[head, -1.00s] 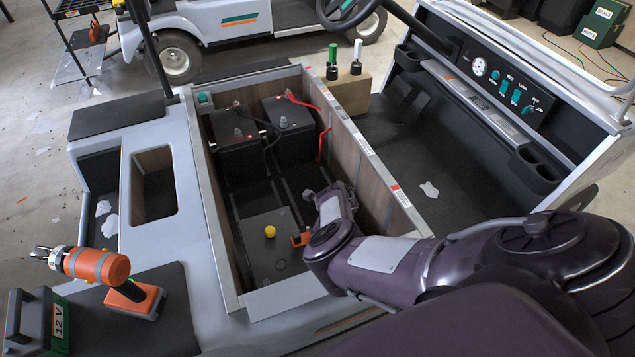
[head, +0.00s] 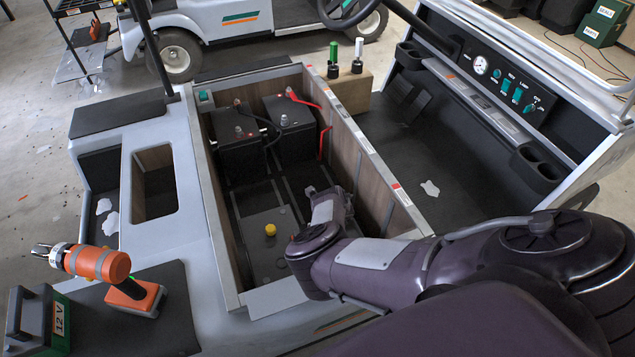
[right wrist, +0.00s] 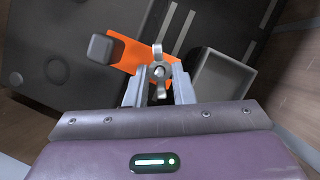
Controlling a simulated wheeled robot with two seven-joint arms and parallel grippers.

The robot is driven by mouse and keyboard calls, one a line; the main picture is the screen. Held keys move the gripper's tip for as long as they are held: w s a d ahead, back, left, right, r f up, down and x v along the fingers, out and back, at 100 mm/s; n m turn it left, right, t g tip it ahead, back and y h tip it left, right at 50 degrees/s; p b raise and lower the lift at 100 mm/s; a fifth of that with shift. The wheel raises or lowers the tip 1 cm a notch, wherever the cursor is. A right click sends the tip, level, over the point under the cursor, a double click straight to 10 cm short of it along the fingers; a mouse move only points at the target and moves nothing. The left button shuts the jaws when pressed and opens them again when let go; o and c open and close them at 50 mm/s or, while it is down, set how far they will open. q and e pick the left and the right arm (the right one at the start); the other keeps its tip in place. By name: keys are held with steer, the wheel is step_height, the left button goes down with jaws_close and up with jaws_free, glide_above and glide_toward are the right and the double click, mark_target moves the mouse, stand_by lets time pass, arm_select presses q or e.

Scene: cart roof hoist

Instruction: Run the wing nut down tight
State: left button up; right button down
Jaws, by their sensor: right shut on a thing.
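The silver wing nut (right wrist: 158,52) sits on a threaded stud over an orange clamp piece (right wrist: 125,52) in the right wrist view. One wing points up in the picture and one points down. My right gripper (right wrist: 158,78) is shut on the wing nut, with a finger on its left and right sides. In the head view my right arm reaches into the battery bay (head: 258,215), and its wrist hides the fingers, the nut and the orange piece. Whether the clamp is pressed flat cannot be told. My left gripper is not in view.
Two black batteries (head: 238,150) with red and black cables stand at the bay's far end. The bay's wood-lined right wall (head: 375,190) is close to my arm.

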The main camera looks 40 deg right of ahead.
steer(key=shift+w+d+r, duration=0.15)
steer(key=shift+w+r, duration=0.15)
steer(key=shift+w, duration=0.1)
steer(key=c, duration=1.5)
jaws_free()
steer(key=shift+c, duration=0.2)
steer(key=shift+o, duration=1.3)
steer(key=shift+s, duration=0.15)
steer(key=shift+o, duration=0.2)
steer(key=shift+s, duration=0.1)
steer(key=shift+f, duration=0.15)
steer(key=p+v, duration=0.8)
